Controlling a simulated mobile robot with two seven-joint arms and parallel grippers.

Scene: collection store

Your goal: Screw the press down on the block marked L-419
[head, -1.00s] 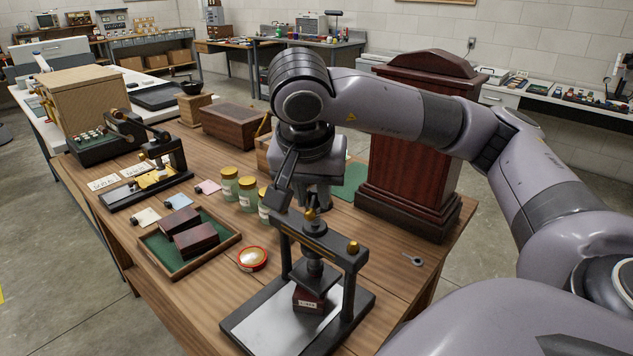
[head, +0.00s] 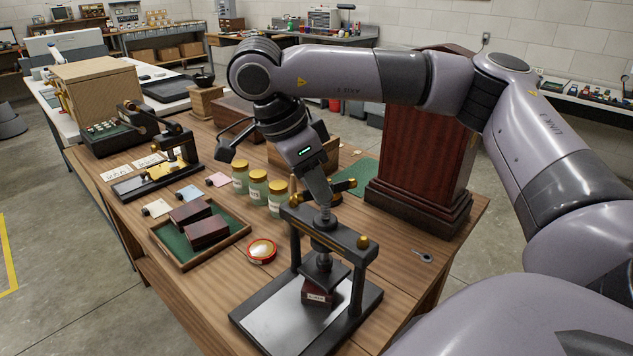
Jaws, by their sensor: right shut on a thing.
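The press (head: 358,290) is a dark frame with brass knobs, standing at the near edge of the wooden table. Its screw runs down through the crossbar to a dark pressing plate (head: 326,272). The dark red block (head: 318,299) sits under the plate on the pale base, its small white label facing me. The plate is very close over the block; I cannot tell whether they touch. My right gripper (head: 323,196) points down, tilted, and is shut on the press handle (head: 343,186) above the crossbar. Its fingertips are partly hidden. My left gripper is not in view.
A green-lined tray (head: 165,256) with dark red blocks lies left of the press, with a round red-rimmed tin (head: 262,250) between. Gold-lidded jars (head: 279,198) stand behind the press. A tall wooden case (head: 418,150) stands behind right. A small key-like piece (head: 423,257) lies at right.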

